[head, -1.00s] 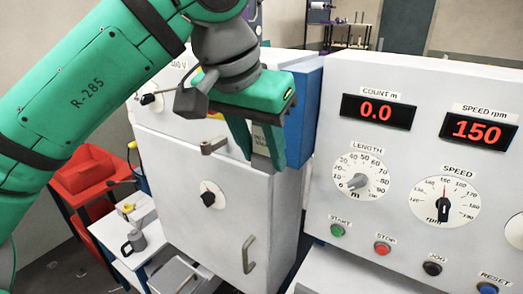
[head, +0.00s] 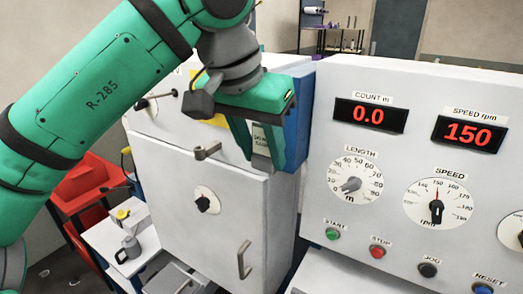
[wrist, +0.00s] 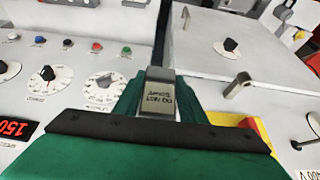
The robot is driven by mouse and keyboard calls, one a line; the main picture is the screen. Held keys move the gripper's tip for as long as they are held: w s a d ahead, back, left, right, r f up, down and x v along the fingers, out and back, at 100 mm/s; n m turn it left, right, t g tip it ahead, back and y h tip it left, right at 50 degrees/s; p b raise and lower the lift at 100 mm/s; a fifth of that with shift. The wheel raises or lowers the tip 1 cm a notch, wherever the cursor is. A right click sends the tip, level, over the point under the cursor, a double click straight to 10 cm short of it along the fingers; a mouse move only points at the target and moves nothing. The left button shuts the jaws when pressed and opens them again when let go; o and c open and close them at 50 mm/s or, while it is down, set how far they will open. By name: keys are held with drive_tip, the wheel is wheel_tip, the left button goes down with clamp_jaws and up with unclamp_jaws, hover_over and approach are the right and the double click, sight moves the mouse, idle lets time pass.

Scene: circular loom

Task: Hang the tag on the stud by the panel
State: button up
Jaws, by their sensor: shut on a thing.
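My gripper (head: 259,158) is shut on a grey tag (head: 262,138) with dark lettering, held between the two green fingers. In the wrist view the tag (wrist: 158,98) appears to read "DO NOT START", upside down. A short metal stud (head: 207,151) juts from the top front of the grey cabinet, left of my gripper in the head view. In the wrist view the stud (wrist: 239,85) is to the right of the tag, clearly apart from it. The tag's hole is not clear in either view.
The control panel (head: 400,195) with dials, buttons and red displays stands to the right. The cabinet door has a knob (head: 206,201) and a handle (head: 244,260). A blue box side (head: 298,120) is behind my gripper. A low bench (head: 105,240) stands at left.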

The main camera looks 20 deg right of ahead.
drive_tip(key=shift+w+d, duration=0.2)
idle(0.3)
drive_tip(key=shift+f, duration=0.25)
drive_tip(key=o, duration=1.3)
drive_tip(key=shift+c, duration=0.2)
drive_tip(key=shift+s, duration=0.1)
drive_tip(key=shift+r, duration=0.1)
drive_tip(key=s+a+v, duration=0.1)
drive_tip(key=v, duration=0.6)
drive_tip(key=shift+a, duration=0.3)
